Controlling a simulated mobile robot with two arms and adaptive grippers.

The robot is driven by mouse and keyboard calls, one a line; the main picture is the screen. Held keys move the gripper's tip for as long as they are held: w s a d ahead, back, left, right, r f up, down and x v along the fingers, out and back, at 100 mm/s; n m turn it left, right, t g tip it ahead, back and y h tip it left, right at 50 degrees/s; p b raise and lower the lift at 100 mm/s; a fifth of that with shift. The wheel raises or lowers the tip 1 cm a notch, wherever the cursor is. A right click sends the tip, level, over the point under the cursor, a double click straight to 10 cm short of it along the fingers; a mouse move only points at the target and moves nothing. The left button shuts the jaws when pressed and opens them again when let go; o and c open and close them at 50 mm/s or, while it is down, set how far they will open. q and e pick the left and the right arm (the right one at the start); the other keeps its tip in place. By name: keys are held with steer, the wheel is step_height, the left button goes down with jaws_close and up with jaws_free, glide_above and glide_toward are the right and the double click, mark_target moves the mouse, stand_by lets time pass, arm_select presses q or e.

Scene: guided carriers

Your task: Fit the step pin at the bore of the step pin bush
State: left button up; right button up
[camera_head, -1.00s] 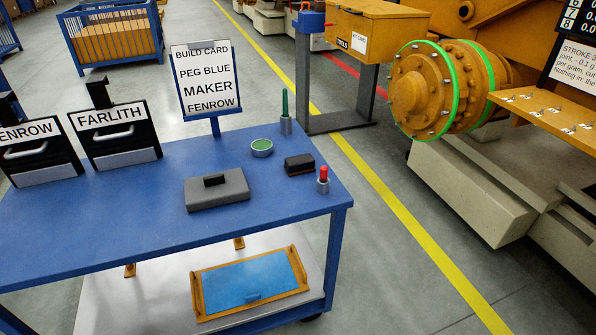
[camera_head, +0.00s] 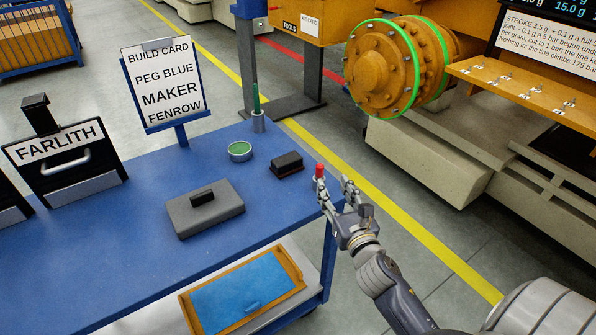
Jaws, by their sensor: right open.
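No part is labelled as the step pin or its bush, and I cannot tell which they are. A small red-topped piece (camera_head: 319,170) stands upright at the table's right edge; its lower part is largely hidden by my fingers. A green stick (camera_head: 256,98) stands upright in a grey holder (camera_head: 258,123) at the far edge. My right gripper (camera_head: 336,184) is open, with its fingers beside the red-topped piece. I cannot tell whether they touch it. My left gripper is not in view.
The blue table (camera_head: 130,240) holds a grey block with a black handle (camera_head: 206,212), a black block (camera_head: 287,164), a green-filled round dish (camera_head: 240,151), a build card (camera_head: 165,82) and a FARLITH case (camera_head: 66,160). A blue-lined tray (camera_head: 245,295) lies below. An orange flanged drum (camera_head: 385,70) stands beyond.

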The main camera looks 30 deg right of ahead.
mark_target(321, 168)
steer(key=x, duration=0.4)
steer(key=shift+d+r+p, duration=0.1)
steer(key=shift+r+p, duration=0.1)
steer(key=shift+p, duration=0.1)
steer(key=shift+a+p+x, duration=0.15)
steer(key=shift+p+x, duration=0.1)
steer(key=shift+x, duration=1.4)
steer(key=shift+a+p+x, duration=0.15)
steer(key=shift+p+x, duration=0.05)
steer(key=shift+x, duration=1.45)
steer(key=shift+f, duration=0.2)
steer(key=shift+c, duration=0.6)
jaws_close()
